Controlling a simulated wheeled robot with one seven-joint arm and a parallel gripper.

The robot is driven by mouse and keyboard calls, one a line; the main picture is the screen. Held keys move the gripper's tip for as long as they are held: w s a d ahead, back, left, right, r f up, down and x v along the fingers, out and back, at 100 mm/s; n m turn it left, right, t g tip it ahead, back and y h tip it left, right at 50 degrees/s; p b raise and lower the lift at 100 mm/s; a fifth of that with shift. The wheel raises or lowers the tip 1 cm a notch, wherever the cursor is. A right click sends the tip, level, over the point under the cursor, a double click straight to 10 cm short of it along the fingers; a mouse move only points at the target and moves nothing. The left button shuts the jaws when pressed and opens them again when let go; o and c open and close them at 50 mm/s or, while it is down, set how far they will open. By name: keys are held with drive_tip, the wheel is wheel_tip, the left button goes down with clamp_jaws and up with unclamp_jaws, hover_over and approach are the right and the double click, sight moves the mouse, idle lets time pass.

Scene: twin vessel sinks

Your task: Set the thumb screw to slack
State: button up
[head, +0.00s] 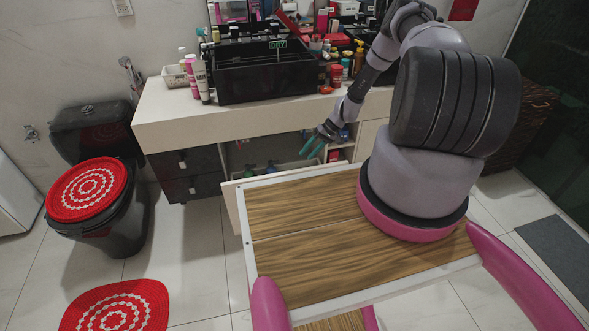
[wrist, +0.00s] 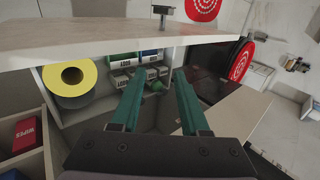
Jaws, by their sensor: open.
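My gripper (head: 312,146) reaches to the open front of the cabinet under the counter. Its two teal fingers are apart and empty; they also show in the wrist view (wrist: 160,80). No contact with the fingers is visible.
The counter (head: 190,118) overhangs the opening. An open cabinet door (wrist: 235,118) stands right of the fingers in the wrist view. A yellow-faced roll (wrist: 73,77) and several small boxes (wrist: 122,76) are inside.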

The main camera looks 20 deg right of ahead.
drive_tip(key=x, duration=1)
clamp_jaws()
